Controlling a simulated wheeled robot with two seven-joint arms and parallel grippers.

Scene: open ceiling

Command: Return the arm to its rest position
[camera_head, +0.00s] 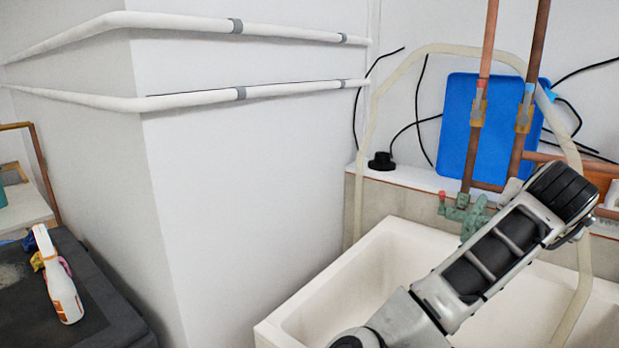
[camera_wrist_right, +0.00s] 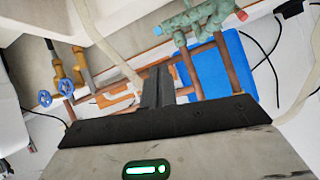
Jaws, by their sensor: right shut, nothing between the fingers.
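My right arm (camera_head: 475,270) rises from the bottom of the head view, over the white sink and towards the pipes at the right. I cannot make out its fingers in that view. In the right wrist view my right gripper (camera_wrist_right: 157,86) is shut and empty, its dark fingers together. Behind the fingers are copper pipes and a blue panel; I cannot tell how far off they are. My left gripper and left arm are not in view.
A white sink (camera_head: 291,318) lies below my arm, with a green tap (camera_head: 465,214) behind it. Copper pipes (camera_head: 488,45), a blue panel (camera_head: 458,120) and a pale hose (camera_head: 364,190) are close by. A spray bottle (camera_head: 62,291) stands on a dark surface at left.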

